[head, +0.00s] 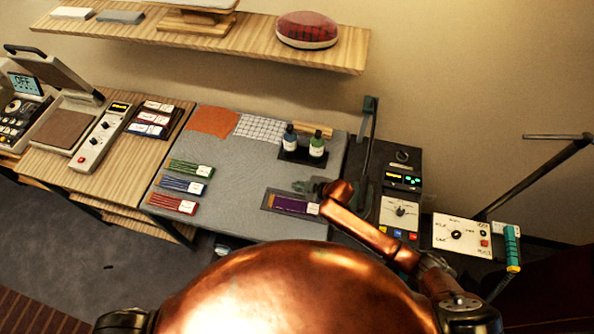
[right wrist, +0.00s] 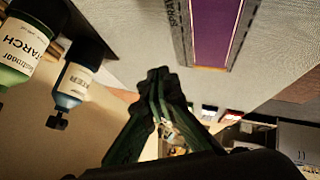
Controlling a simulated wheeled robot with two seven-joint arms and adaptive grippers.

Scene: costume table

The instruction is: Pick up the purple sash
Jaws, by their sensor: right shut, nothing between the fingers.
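The purple sash (head: 290,204) lies flat in a shallow grey tray (head: 266,206) at the front right of the grey table mat, with a white label at its right end. It also shows at the top of the right wrist view (right wrist: 212,28). My right gripper (head: 303,186) is just behind the sash in the head view, above the mat and apart from the sash. Its green fingers (right wrist: 158,76) are closed together and empty. My left gripper is in neither view.
Two labelled bottles, one with a blue-grey body (head: 290,137) and one green (head: 317,146), stand on a dark tray behind my right gripper. Green, blue and red (head: 172,204) labelled bundles lie on the left of the mat. A control box (head: 401,207) stands to the right. The mat's middle is clear.

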